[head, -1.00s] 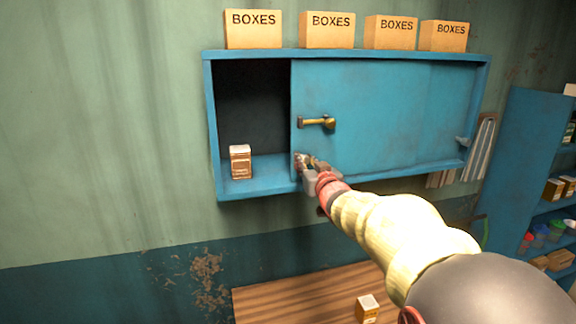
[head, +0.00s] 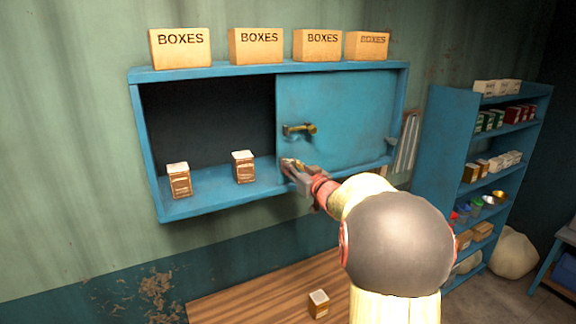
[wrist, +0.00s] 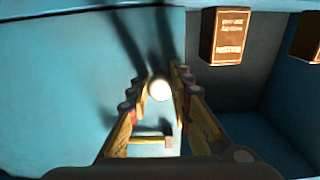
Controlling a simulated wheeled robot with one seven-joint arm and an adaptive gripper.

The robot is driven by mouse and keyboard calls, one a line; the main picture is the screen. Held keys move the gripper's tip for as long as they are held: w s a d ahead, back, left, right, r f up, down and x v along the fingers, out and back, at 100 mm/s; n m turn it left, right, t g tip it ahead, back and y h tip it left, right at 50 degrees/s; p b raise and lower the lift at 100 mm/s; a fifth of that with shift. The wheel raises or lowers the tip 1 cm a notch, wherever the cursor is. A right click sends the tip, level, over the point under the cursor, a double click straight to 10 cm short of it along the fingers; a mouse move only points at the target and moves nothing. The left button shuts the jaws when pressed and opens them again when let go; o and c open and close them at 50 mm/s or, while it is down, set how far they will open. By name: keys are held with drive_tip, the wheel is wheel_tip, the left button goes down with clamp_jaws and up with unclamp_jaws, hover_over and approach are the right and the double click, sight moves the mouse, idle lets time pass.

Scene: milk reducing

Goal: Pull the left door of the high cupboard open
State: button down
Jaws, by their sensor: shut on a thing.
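The high cupboard (head: 142,140) is a blue wall box. Its left door (head: 350,105), a sliding blue panel with a brass handle (head: 299,129), stands over the right part. The left part is open and dark inside. My gripper (head: 291,166) is at the door's lower left edge, below the brass handle. In the wrist view its fingers (wrist: 157,80) are closed around a pale round knob (wrist: 160,90) against the blue panel. The brass handle also shows in the wrist view (wrist: 150,139), clear of the fingers. The fingertips are partly hidden in the head view.
Two small brown cartons (head: 179,181) (head: 244,167) stand inside the opening, one close to the door's edge. Several cardboard boxes (head: 255,46) sit on top. A wooden table (head: 250,298) with a carton (head: 318,304) is below. A blue shelf (head: 440,150) stands at the right.

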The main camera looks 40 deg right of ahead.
drive_tip(key=c, duration=1.9)
unclamp_jaws()
drive_tip(key=shift+s, duration=0.1)
drive_tip(key=v, duration=1.1)
drive_tip(key=shift+s+a, duration=0.2)
drive_tip(key=shift+s, duration=0.1)
